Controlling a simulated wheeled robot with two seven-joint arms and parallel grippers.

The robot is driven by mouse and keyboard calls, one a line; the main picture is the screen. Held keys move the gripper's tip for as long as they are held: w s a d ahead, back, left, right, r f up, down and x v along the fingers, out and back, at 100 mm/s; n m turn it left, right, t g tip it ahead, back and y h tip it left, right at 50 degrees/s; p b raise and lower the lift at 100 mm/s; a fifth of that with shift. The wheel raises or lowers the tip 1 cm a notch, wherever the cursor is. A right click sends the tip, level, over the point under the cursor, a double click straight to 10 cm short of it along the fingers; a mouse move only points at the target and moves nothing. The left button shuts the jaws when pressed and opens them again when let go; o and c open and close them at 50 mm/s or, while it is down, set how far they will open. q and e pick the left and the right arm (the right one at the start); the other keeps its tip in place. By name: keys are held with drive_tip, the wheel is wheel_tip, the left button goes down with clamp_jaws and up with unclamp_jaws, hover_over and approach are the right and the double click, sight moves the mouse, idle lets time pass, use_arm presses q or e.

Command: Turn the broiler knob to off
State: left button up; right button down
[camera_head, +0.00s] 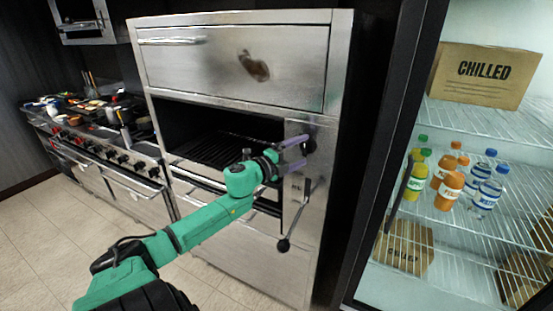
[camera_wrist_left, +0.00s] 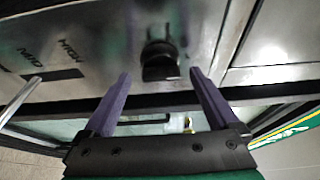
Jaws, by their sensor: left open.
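The broiler knob (camera_head: 309,146) is a dark knob on the steel panel at the broiler's upper right. In the left wrist view the black knob (camera_wrist_left: 160,66) sits ahead of and between the two purple fingertips, with a gap on each side. My left gripper (camera_head: 296,152) is open at the panel, its fingers pointing at the knob and partly covering it in the head view. I cannot tell whether the fingers touch it. The panel labels MID (camera_wrist_left: 30,54) and HIGH (camera_wrist_left: 69,49) are readable in the wrist view. My right gripper is not in view.
The steel broiler (camera_head: 235,60) has an open rack bay (camera_head: 215,148) left of the panel. A lever with a dark ball end (camera_head: 284,244) hangs below the knob. A lit fridge with bottles (camera_head: 448,188) stands right, a range (camera_head: 130,160) left. The tiled floor is clear.

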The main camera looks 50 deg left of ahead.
use_arm(q)
drive_tip(key=s, duration=1.2)
drive_tip(key=shift+s+a+b, duration=0.35)
drive_tip(key=shift+s, duration=0.05)
drive_tip(key=s+a+f+n+g+y+b, duration=0.1)
drive_tip(key=s+a+f+n+y, duration=0.2)
drive_tip(key=f, duration=0.5)
drive_tip(key=s+a+f+n+g+y, duration=0.1)
drive_tip(key=a+f+n+g, duration=0.2)
drive_tip(key=f, duration=0.5)
drive_tip(key=s+a+f+n+y+b, duration=0.1)
drive_tip(key=s+a+f+n, duration=0.15)
drive_tip(key=a+f, duration=0.4)
drive_tip(key=s+d+f+n+g, duration=0.3)
drive_tip(key=s+f, duration=0.1)
drive_tip(key=f, duration=0.8)
drive_tip(key=s+d+f+n+g, duration=0.2)
drive_tip(key=s+d+f+n, duration=0.15)
drive_tip(key=f, duration=0.75)
drive_tip(key=s+d+f+g+h+b, duration=0.1)
drive_tip(key=s+d+f+g, duration=0.3)
drive_tip(key=s+d+f, duration=0.5)
drive_tip(key=s+d+f+n+g+h+b, duration=0.1)
drive_tip(key=s+d+f+g+h, duration=0.2)
drive_tip(key=s+d+f, duration=0.6)
drive_tip(key=d+f+g, duration=0.1)
drive_tip(key=d+f, duration=0.4)
drive_tip(key=d, duration=0.2)
